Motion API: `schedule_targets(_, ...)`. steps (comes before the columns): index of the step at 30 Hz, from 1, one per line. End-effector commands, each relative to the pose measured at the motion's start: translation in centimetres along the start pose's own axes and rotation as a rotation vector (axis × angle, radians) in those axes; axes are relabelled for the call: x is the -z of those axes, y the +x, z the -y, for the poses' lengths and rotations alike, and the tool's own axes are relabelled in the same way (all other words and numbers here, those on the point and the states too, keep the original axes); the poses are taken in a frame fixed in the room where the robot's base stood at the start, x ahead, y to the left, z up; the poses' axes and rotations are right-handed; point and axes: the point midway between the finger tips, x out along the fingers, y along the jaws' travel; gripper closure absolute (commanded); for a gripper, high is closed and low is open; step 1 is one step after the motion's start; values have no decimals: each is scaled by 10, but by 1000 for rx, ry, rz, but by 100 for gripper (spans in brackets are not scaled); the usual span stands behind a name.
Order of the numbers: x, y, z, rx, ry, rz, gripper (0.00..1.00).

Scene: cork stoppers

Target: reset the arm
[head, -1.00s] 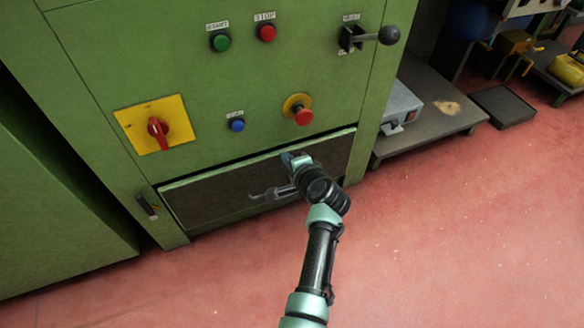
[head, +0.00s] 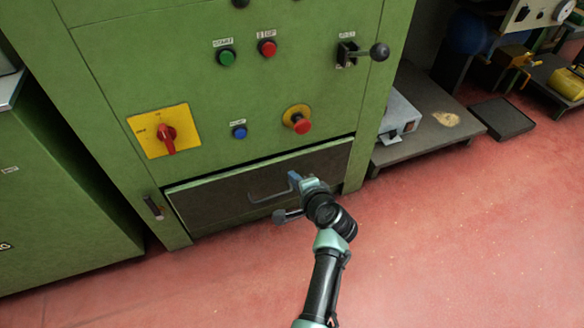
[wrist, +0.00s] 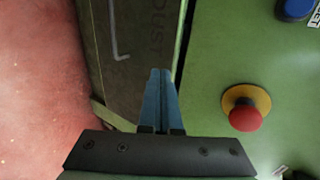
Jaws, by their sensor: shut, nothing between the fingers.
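My gripper (head: 294,178) is in front of the dark drawer (head: 215,197) at the bottom of the green machine, near the right part of its handle (head: 270,194). In the wrist view my gripper (wrist: 160,72) has its two blue fingers together, with nothing between them. The handle (wrist: 117,35) shows there beyond the fingertips, apart from them. My arm reaches up from the bottom of the head view, and its wrist hides part of the drawer front.
The green machine (head: 210,100) carries a red emergency button (head: 302,127), also in the wrist view (wrist: 245,117), a blue button (head: 239,132), a red rotary switch (head: 167,138) and a black-knobbed lever (head: 379,51). A low platform (head: 425,135) stands right. Red floor (head: 450,240) is clear.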

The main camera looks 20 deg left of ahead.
Motion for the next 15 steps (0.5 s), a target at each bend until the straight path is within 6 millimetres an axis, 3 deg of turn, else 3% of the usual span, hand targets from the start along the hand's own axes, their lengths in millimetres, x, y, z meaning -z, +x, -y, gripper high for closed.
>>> schedule_targets(1, 0, -16, 6, -2, 1, -1, 100)
schedule_targets(6, 0, -48, 4, -4, 3, -1, 100)
schedule_targets(15, 1, -81, 0, -3, 3, -1, 100)
